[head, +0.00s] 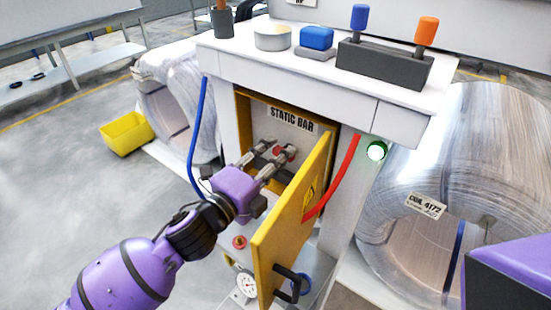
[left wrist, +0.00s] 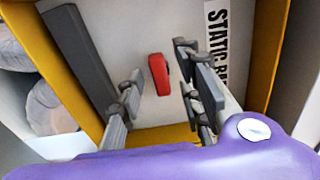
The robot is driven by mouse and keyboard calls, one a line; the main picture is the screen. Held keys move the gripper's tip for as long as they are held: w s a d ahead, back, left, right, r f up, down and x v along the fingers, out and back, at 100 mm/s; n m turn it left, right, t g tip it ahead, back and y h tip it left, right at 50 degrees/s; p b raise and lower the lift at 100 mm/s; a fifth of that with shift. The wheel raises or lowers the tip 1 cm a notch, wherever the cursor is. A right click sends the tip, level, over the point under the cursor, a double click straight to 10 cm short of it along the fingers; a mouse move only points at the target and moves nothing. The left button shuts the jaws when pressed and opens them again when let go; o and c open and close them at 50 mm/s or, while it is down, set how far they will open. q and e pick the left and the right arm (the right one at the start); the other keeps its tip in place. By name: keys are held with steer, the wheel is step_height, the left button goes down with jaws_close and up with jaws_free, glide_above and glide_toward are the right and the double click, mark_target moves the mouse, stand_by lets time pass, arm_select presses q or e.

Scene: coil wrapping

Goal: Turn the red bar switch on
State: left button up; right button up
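The red bar switch (left wrist: 159,74) is on the inner back wall of the open static bar cabinet. In the head view only a bit of its red (head: 278,151) shows between my fingers. My left gripper (head: 275,154) reaches into the cabinet and is open. In the left wrist view, its fingers (left wrist: 160,88) stand on either side of the switch with visible gaps, so nothing is held. The bar stands nearly upright in that view. How far the fingertips are from the wall is unclear. My right gripper is not in view.
The yellow cabinet door (head: 291,215) stands open right of my left gripper. A "STATIC BAR" label (head: 291,121) is inside. A red hose (head: 334,180) hangs beside the door. A wrapped coil (head: 410,240) lies right, a yellow bin (head: 126,133) left.

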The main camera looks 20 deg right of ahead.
arm_select(q)
steer(key=v, duration=1.2)
steer(key=shift+s, duration=0.1)
